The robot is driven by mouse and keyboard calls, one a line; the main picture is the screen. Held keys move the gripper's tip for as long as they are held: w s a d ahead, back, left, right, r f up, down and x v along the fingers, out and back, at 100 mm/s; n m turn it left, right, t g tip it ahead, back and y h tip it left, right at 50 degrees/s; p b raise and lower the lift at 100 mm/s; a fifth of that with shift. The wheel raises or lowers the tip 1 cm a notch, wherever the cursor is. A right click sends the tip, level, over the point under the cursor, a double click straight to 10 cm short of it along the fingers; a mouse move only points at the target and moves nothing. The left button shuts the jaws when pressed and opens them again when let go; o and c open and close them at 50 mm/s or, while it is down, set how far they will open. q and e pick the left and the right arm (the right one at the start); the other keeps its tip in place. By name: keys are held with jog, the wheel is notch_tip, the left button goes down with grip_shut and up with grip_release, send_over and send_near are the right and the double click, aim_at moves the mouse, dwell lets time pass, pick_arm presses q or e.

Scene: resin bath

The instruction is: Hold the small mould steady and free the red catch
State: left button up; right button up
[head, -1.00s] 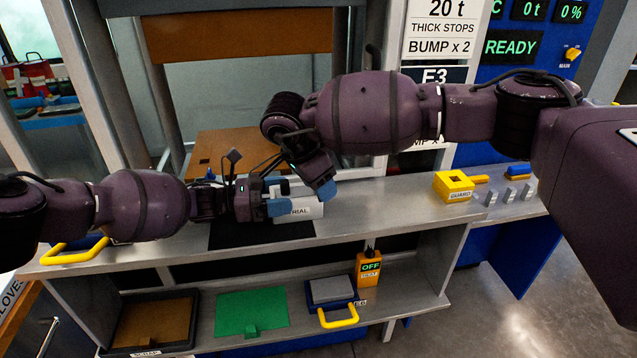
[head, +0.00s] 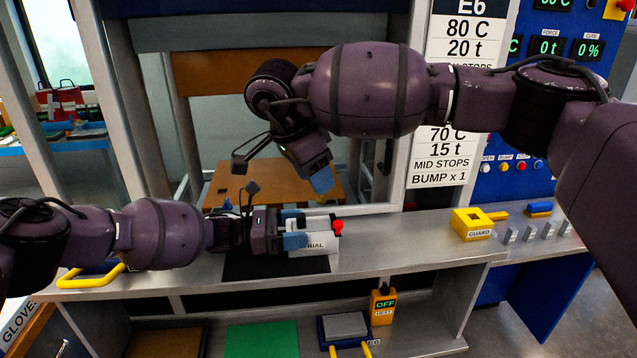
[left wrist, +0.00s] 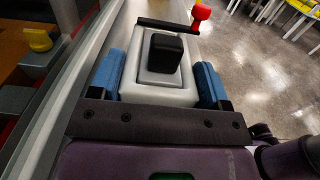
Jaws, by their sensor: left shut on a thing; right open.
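The small mould (head: 318,239) is a pale block on the dark mat (head: 240,266) on the bench. It also shows in the left wrist view (left wrist: 126,90), with a black knob on a grey plate. The red catch (head: 338,226) is at its right end; in the left wrist view the red catch (left wrist: 201,12) sits on a dark bar at the mould's far end. My left gripper (head: 296,230) is shut on the mould, one blue finger on each side. My right gripper (head: 322,182) is open and empty, above the mould and apart from it. Its fingers overlap in this view.
A yellow guard block (head: 470,224) and several grey blocks (head: 530,233) stand to the right on the bench. Behind is the press opening with a brown plate (head: 235,184). A lower shelf holds a green mat (head: 262,339) and an orange OFF switch box (head: 383,306).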

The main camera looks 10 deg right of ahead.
pick_arm(q)
jog(key=o, duration=1.4)
jog(key=shift+c, duration=0.2)
